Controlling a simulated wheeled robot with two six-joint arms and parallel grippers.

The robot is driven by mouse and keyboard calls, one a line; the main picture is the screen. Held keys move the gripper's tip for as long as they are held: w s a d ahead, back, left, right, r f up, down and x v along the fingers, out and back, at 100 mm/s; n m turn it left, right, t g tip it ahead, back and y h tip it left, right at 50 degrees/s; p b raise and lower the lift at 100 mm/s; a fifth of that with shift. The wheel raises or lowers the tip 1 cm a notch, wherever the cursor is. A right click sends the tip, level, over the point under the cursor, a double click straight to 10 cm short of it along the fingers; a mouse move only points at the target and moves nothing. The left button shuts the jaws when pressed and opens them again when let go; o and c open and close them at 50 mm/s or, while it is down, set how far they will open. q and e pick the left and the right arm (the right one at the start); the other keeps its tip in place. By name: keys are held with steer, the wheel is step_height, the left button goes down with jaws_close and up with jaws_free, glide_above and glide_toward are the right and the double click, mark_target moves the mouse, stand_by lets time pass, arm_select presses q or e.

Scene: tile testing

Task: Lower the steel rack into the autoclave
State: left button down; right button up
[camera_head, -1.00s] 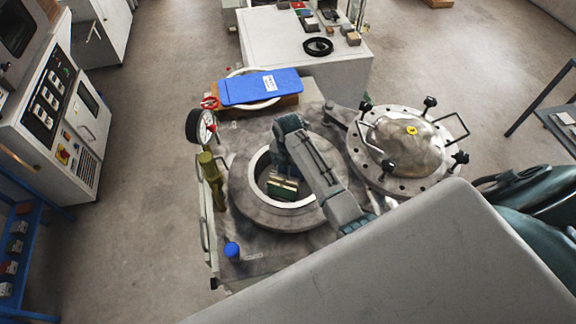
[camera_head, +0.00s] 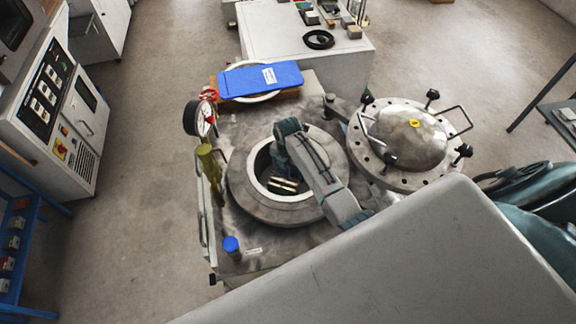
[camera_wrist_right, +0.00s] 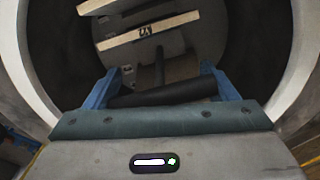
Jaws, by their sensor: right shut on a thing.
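The autoclave (camera_head: 245,196) stands open, a round chamber with a thick grey ring and a pale inner rim. My right gripper (camera_wrist_right: 163,90) is shut on the steel rack (camera_wrist_right: 172,68). Its blue fingers sit on either side of a dark bar at the rack's top. In the head view my right arm reaches down into the mouth and hides part of it. The rack (camera_head: 282,187), with pale tiles on it, shows inside the opening below the gripper. The chamber bottom is dark and hidden. My left gripper is out of view.
The domed lid (camera_head: 408,140) with clamps and handles is swung aside to the right. A white bench stands farther back.

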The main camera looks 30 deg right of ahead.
mark_target(288, 177)
steer(key=shift+w+f+b, duration=0.15)
steer(key=shift+f+b, duration=1.1)
steer(key=shift+f, duration=1.95)
